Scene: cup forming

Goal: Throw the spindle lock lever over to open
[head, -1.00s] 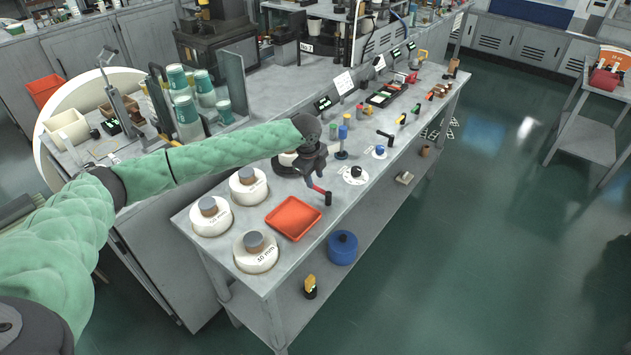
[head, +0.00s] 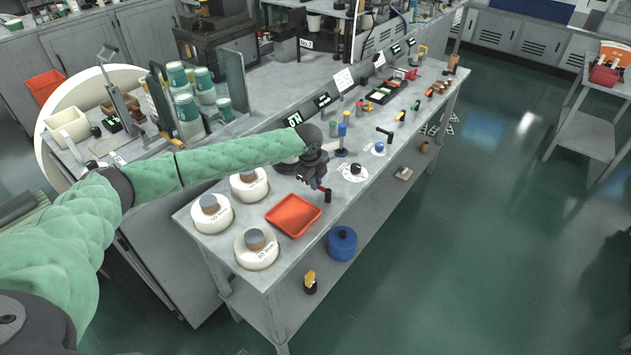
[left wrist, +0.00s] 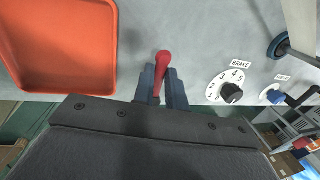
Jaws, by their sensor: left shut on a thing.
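A lever with a red grip (left wrist: 162,62) shows in the left wrist view between the two dark fingers of my left gripper (left wrist: 161,85). The fingers are shut on the lever, and its rounded red end sticks out past them. In the head view my left gripper (head: 317,183) is over the front edge of the bench, just right of the orange tray. A bit of the red lever (head: 325,189) and a dark end show beside it there. The gripper hides most of the lever and its pivot. No label for it is readable. My right gripper is not in view.
The orange tray (head: 293,215) lies left of the gripper, with white round weights (head: 257,249) around it. The brake dial (left wrist: 232,92) and a blue knob (left wrist: 274,96) are to the right. A blue pot (head: 342,243) stands below the bench edge.

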